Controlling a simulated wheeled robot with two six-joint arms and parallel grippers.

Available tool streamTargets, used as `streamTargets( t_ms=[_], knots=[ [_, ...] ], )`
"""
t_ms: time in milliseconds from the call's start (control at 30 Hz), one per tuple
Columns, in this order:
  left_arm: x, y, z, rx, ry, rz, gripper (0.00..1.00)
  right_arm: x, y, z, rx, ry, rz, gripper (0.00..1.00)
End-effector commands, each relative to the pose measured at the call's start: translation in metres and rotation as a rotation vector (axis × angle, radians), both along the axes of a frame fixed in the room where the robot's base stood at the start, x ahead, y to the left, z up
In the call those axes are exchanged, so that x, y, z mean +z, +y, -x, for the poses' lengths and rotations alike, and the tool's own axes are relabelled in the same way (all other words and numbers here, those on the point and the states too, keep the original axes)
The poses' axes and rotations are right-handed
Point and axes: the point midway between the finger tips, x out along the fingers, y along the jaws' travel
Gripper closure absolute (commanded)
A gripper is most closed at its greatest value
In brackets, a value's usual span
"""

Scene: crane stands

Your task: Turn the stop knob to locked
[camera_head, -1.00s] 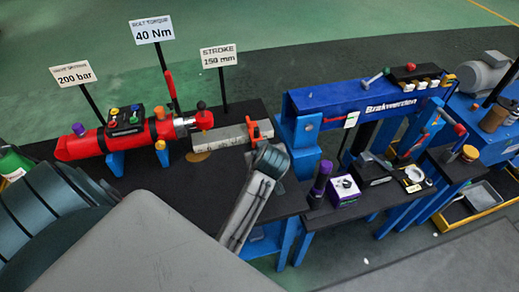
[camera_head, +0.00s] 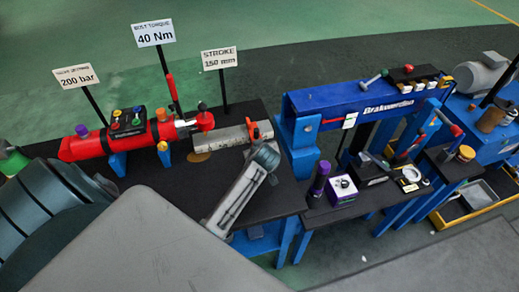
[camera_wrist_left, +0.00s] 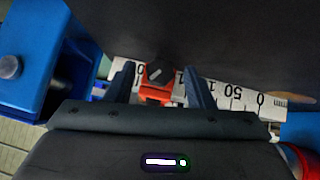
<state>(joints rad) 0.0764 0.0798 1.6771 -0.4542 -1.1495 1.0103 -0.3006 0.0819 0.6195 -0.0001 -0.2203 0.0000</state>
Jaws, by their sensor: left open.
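The stop is an orange-red slider (camera_wrist_left: 155,92) on a white measuring scale (camera_wrist_left: 235,95). Its black stop knob (camera_wrist_left: 159,72), with a white line slanting across it, shows in the left wrist view. In the head view the orange stop (camera_head: 262,129) sits at the right end of the grey cylinder bed. My left gripper (camera_wrist_left: 160,77) is open, one finger on each side of the knob; whether either touches it I cannot tell. In the head view my left wrist (camera_head: 255,170) is just in front of the stop and hides the fingers. My right gripper is out of view.
A red cylinder (camera_head: 112,139) with coloured knobs lies left on the dark bench (camera_head: 135,183). Signs stand behind it. A blue press frame (camera_head: 370,103) is close on the right. A purple-capped bottle (camera_head: 320,177) and a small box (camera_head: 342,190) stand on a lower table.

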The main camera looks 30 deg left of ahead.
Motion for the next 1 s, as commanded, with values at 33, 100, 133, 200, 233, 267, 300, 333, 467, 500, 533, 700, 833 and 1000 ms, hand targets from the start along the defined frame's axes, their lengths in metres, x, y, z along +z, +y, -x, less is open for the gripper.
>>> streamTargets(
  t_ms=[33,100,133,200,233,267,300,333,467,500,533,700,833,1000],
  knots=[
    [0.0,0.0,0.0,0.0,0.0,0.0,0.52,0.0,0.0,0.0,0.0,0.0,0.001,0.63],
    [0.0,0.0,0.0,0.0,0.0,0.0,0.52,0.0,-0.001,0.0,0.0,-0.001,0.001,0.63],
    [0.0,0.0,0.0,0.0,0.0,0.0,0.52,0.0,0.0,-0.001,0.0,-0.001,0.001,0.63],
    [0.0,0.0,0.0,0.0,0.0,0.0,0.62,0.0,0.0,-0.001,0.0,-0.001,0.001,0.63],
    [0.0,0.0,0.0,-0.001,0.0,-0.001,0.68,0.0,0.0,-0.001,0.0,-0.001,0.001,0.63],
    [0.0,0.0,0.0,-0.001,0.0,-0.001,0.73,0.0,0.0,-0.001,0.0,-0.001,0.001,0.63],
    [0.0,0.0,0.0,-0.001,0.0,-0.001,0.81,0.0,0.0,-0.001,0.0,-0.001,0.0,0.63],
    [0.0,0.0,0.0,-0.001,0.0,-0.001,0.87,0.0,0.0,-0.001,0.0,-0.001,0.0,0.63],
    [0.0,0.0,0.0,0.0,0.001,-0.001,0.97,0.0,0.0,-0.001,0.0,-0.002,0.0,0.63],
    [0.0,0.0,0.0,0.0,0.002,-0.002,0.97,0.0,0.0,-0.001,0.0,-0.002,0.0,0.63],
    [0.001,0.0,0.0,0.0,0.003,-0.003,0.97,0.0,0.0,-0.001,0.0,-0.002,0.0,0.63],
    [0.001,-0.001,0.0,0.0,0.029,-0.025,0.97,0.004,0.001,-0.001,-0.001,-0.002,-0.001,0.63],
    [0.003,-0.002,-0.002,0.0,0.074,-0.062,0.96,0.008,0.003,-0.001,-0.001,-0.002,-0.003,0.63],
    [0.003,-0.003,-0.004,0.0,0.168,-0.142,0.96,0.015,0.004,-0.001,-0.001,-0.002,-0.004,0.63]
  ],
)
